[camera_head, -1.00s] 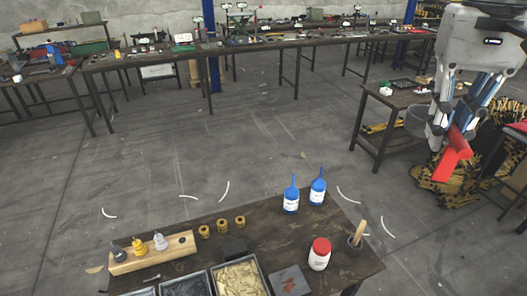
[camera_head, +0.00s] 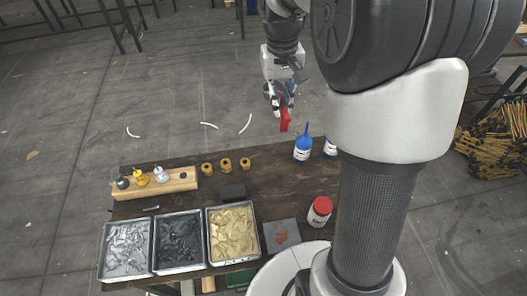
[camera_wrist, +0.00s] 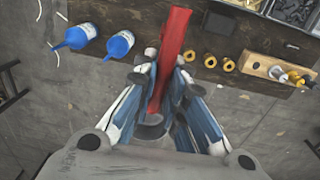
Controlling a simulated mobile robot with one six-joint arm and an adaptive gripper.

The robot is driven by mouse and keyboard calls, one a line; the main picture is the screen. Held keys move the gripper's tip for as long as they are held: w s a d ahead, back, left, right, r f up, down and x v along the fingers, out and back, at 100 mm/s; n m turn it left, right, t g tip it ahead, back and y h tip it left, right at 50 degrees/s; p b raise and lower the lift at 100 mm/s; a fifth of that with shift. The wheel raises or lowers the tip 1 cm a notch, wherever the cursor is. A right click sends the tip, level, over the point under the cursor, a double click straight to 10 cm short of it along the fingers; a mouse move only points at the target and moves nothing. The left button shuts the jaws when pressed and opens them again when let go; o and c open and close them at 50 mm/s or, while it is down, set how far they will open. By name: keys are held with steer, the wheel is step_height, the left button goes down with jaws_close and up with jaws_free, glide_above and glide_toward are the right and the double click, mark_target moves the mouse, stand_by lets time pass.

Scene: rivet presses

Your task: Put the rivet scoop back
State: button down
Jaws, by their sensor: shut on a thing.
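My gripper (camera_head: 283,98) is shut on the red rivet scoop (camera_head: 285,120) and holds it above the floor just beyond the far edge of the dark workbench (camera_head: 190,221). In the wrist view the scoop (camera_wrist: 176,38) sticks out forward from between the fingers (camera_wrist: 165,82), its far end over the bench edge. Its held part is partly hidden by the fingers. On the bench are trays of silver rivets (camera_head: 125,247), black rivets (camera_head: 179,241) and gold rivets (camera_head: 233,233).
Two blue bottles (camera_head: 302,149) stand near the scoop at the far edge.

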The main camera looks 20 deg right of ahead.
steer(key=shift+s+a+f+b, duration=0.15)
steer(key=shift+f+b, duration=0.95)
steer(key=shift+f, duration=3.95)
steer(key=shift+s+a+f+b, duration=0.2)
steer(key=shift+f+b, duration=0.85)
steer(key=shift+f, duration=4)
steer(key=shift+a+f+b, duration=0.3)
steer(key=shift+f+b, duration=0.8)
steer(key=shift+f, duration=3.95)
steer(key=c, duration=2.1)
jaws_free()
steer(key=shift+f, duration=0.1)
steer(key=o, duration=0.5)
